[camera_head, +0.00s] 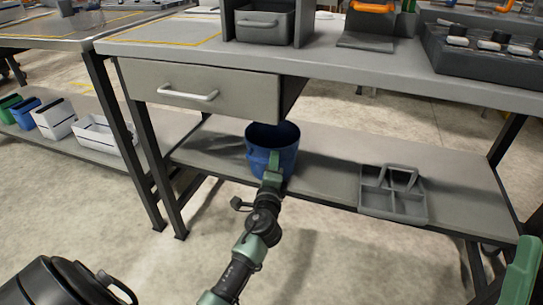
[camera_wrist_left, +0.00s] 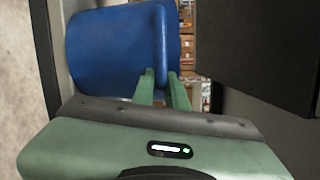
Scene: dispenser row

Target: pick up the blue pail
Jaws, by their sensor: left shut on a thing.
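I cannot tell whether the pail's base touches the shelf. My right gripper is not in view.
The lower shelf (camera_head: 330,178) is clear between the pail and a grey divided caddy (camera_head: 393,192). The drawer (camera_head: 200,90) and the worktop (camera_head: 330,58) hang above. A bench leg (camera_head: 160,170) stands to the left. White bins (camera_head: 55,119) sit on another shelf.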

